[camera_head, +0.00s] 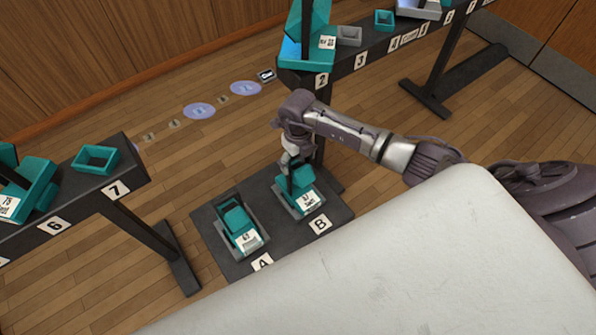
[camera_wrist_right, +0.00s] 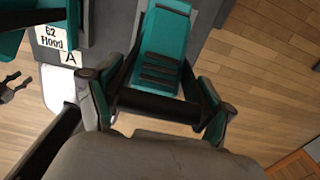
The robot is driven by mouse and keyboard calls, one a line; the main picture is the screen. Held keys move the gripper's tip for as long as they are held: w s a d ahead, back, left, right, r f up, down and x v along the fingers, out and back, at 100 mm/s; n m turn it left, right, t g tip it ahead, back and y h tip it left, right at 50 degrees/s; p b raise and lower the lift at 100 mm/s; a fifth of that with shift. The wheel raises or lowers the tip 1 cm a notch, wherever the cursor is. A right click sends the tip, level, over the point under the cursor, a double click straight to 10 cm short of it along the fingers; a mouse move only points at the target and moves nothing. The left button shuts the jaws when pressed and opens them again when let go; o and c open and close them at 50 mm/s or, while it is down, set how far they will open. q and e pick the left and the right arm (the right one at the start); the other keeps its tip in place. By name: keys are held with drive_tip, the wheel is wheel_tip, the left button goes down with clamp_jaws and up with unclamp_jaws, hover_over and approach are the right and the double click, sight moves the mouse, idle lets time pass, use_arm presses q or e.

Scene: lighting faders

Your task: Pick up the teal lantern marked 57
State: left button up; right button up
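A teal lantern (camera_head: 297,188) stands in a grey tray at B on the low black platform; its small label in the head view looks like 57 but is hard to read. My right gripper (camera_head: 290,160) is above it, pointing down. In the right wrist view, the open fingers (camera_wrist_right: 157,112) stand on either side of the lantern's dark handle, with the ribbed teal body (camera_wrist_right: 165,45) beyond. I cannot tell whether the fingers touch the handle.
A similar teal lantern (camera_head: 238,222) stands at A, left of B; its label reads 62 Flood in the wrist view (camera_wrist_right: 52,43). Black numbered shelves stand left (camera_head: 114,188) and upper right (camera_head: 341,68), holding teal and grey items. A large pale surface (camera_head: 400,270) fills the lower right.

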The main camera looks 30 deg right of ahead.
drive_tip(key=c, duration=1.1)
drive_tip(key=shift+c, duration=0.7)
drive_tip(key=shift+r, duration=0.2)
